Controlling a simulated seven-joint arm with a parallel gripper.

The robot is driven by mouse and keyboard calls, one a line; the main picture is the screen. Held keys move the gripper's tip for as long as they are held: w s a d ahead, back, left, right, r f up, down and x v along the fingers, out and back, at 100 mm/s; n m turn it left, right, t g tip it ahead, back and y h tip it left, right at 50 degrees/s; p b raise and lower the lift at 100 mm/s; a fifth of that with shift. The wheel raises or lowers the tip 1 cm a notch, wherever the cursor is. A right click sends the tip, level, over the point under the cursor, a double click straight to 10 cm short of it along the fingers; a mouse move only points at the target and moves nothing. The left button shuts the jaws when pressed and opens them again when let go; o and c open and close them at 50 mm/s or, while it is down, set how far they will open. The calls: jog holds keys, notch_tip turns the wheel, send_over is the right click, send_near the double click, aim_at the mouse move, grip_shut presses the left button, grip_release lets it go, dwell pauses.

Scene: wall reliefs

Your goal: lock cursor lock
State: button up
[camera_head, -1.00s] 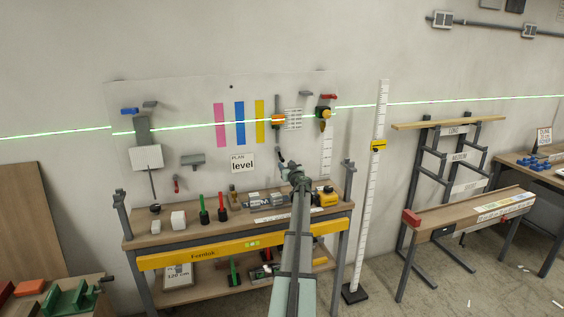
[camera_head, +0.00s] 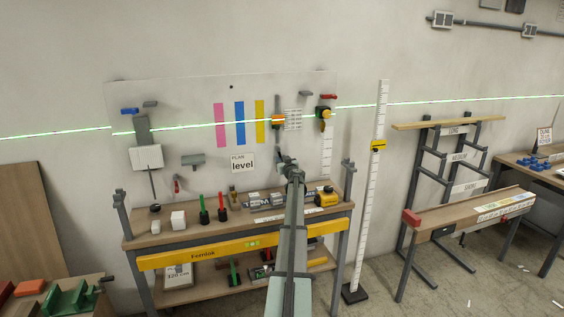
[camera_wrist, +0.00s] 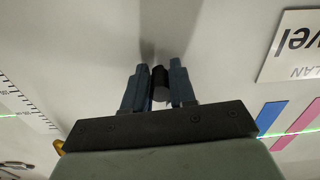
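The orange cursor (camera_head: 278,119) sits on a dark vertical rail on the white wall board, on the green laser line. My gripper (camera_head: 285,160) is below it in the head view, small and partly merged with dark parts behind it. In the wrist view my gripper (camera_wrist: 159,85) has its two blue-grey fingers on either side of a short dark cylinder (camera_wrist: 160,80). The fingers are very close to its sides; I cannot tell whether they press on it. I cannot tell whether this cylinder is the cursor's lock.
A "level" sign (camera_head: 243,162) and coloured strips (camera_head: 240,123) are left of my gripper. A yellow and black device (camera_head: 324,114) is on the board's right. The workbench (camera_head: 143,240) below holds tools and blocks. A tall white staff (camera_head: 371,200) stands right.

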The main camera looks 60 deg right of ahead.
grip_shut()
jog(key=shift+w+a+m, duration=0.25)
jog(key=shift+m, duration=0.55)
jog(key=shift+w+a+m, duration=0.25)
jog(key=shift+m, duration=0.55)
jog(key=shift+o, duration=2.1)
grip_release()
jog(key=v, duration=1.4)
